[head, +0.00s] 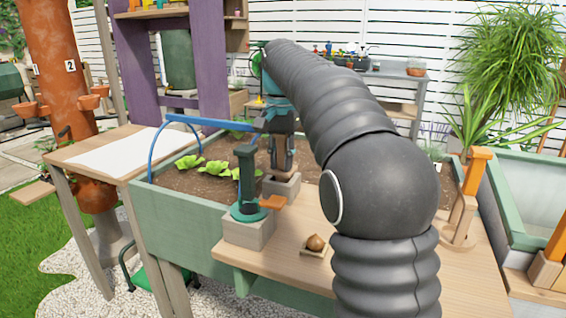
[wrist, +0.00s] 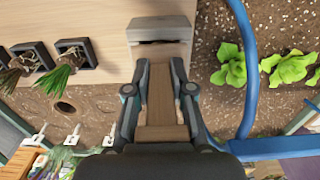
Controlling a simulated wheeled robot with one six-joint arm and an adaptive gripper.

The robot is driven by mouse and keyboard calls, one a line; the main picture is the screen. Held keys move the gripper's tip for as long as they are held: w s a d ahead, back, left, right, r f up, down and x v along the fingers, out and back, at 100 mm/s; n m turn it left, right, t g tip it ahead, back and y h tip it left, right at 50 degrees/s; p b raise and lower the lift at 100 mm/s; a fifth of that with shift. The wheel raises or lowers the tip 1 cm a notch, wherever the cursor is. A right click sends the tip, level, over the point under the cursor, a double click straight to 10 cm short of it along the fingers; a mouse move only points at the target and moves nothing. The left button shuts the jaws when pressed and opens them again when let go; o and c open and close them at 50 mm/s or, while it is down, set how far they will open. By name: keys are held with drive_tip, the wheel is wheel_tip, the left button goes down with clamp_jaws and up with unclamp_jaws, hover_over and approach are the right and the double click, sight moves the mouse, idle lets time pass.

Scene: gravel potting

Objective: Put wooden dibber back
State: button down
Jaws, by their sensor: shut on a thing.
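My gripper (head: 282,165) is shut on the wooden dibber, a brown wooden piece (wrist: 160,92) that lies between the two fingers in the wrist view. In the head view the fingers hide most of it. A pale block (head: 283,190) stands directly below the gripper at the edge of the planter soil. The same block shows just beyond the fingertips in the wrist view (wrist: 160,52), with a dark band across it. I cannot tell whether the dibber's lower end is inside the block or just above it.
A dark green tool (head: 247,180) stands upright on another block in front of the gripper. A blue hoop (wrist: 247,80) arches close beside the gripper. Lettuces (head: 188,165) grow to the left. Dark seedling pots (wrist: 76,54) and a small dish with a brown bulb (head: 315,243) are nearby.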

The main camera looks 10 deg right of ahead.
drive_tip(key=shift+f, duration=0.5)
drive_tip(key=shift+f, duration=0.15)
drive_tip(key=c, duration=1)
unclamp_jaws()
drive_tip(key=shift+s+r, duration=0.1)
drive_tip(key=shift+r, duration=3.85)
